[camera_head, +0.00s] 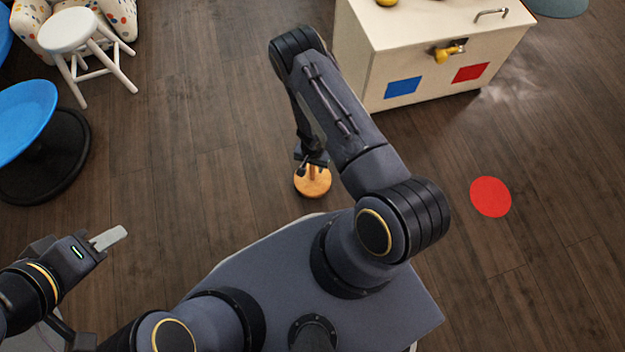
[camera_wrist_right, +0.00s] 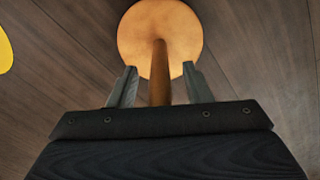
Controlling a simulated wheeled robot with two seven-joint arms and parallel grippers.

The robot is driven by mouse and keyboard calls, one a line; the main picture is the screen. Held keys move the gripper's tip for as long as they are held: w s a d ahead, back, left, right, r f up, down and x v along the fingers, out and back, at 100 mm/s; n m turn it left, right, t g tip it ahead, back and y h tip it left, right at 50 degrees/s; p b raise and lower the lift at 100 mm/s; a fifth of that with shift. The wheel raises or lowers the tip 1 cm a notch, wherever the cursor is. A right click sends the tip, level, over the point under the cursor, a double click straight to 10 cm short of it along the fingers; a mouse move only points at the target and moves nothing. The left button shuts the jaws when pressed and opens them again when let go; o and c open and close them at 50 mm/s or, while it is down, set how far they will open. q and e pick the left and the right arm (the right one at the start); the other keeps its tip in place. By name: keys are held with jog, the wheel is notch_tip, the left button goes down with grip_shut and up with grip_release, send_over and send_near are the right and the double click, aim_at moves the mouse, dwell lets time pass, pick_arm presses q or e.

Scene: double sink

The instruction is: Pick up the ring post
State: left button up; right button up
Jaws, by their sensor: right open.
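The ring post is a wooden peg on a round orange-brown base. In the head view its base (camera_head: 313,182) rests on the dark floor just ahead of my body, its upper part covered by my right gripper (camera_head: 311,161). In the right wrist view the ring post (camera_wrist_right: 159,70) rises from its disc base, and its peg stands between the two fingers of my right gripper (camera_wrist_right: 160,85). The fingers are apart, with a gap on each side of the peg. My left gripper (camera_head: 108,238) is at the lower left, far from the post; its finger spacing is unclear.
A cream cabinet (camera_head: 440,45) with blue and red squares stands beyond, to the right. A red disc (camera_head: 490,197) lies on the floor at right. A white stool (camera_head: 68,30) and a blue seat (camera_head: 25,120) stand at left. The floor around the post is clear.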

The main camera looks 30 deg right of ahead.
jog(key=shift+f, duration=0.2)
grip_shut()
dwell(1.3)
